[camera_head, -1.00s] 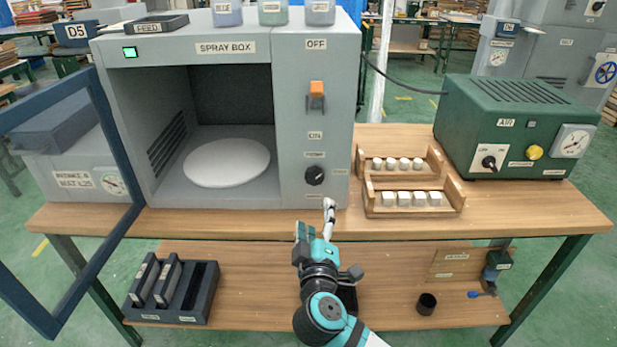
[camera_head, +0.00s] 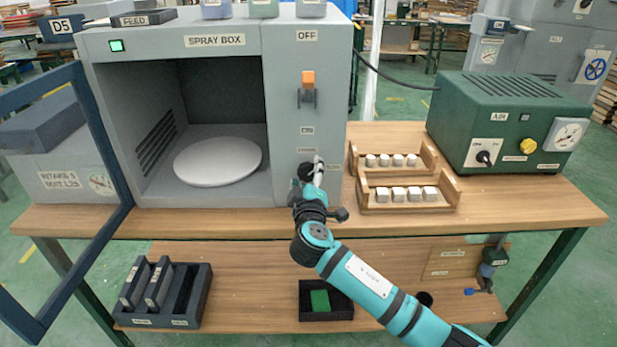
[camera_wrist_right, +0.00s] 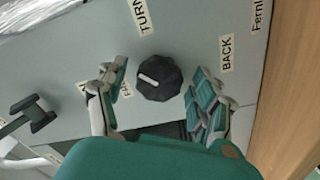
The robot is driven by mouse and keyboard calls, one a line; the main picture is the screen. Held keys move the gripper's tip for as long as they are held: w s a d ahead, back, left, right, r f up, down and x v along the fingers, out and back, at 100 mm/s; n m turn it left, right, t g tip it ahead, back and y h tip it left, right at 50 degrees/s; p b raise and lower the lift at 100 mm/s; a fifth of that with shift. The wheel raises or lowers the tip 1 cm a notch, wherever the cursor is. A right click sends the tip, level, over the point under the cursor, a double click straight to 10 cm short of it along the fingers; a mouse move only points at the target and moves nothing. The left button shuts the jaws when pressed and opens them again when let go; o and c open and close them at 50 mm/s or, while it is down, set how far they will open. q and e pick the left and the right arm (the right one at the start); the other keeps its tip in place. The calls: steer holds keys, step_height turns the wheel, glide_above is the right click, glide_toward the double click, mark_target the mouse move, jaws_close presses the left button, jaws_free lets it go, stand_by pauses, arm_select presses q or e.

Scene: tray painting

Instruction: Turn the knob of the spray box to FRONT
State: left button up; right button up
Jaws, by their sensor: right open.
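The grey spray box (camera_head: 215,42) stands on the table with its front opening facing me. Its black knob (camera_head: 306,170) is low on the right-hand panel, partly hidden by my right gripper (camera_head: 313,176). In the right wrist view the knob (camera_wrist_right: 159,78) lies between the two fingers of my open right gripper (camera_wrist_right: 158,90), with a visible space on each side. The knob's white mark lies on its left part. A BACK label (camera_wrist_right: 227,53) is to its right and a TURN label (camera_wrist_right: 142,15) above. Another label is partly hidden by the left finger. My left gripper is out of view.
An orange-topped switch (camera_head: 308,80) sits above the knob. Wooden racks with white blocks (camera_head: 410,205) stand just right of the box, beside the green AIR unit (camera_head: 510,100). A blue door frame (camera_head: 75,250) stands open at left. The table's right front is clear.

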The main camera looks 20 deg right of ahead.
steer(key=c, duration=1.2)
steer(key=n+p, duration=0.3)
steer(key=n, duration=0.2)
steer(key=shift+r+p, duration=0.15)
steer(key=shift+p, duration=0.2)
steer(key=shift+n+p, duration=1.4)
steer(key=shift+n, duration=0.8)
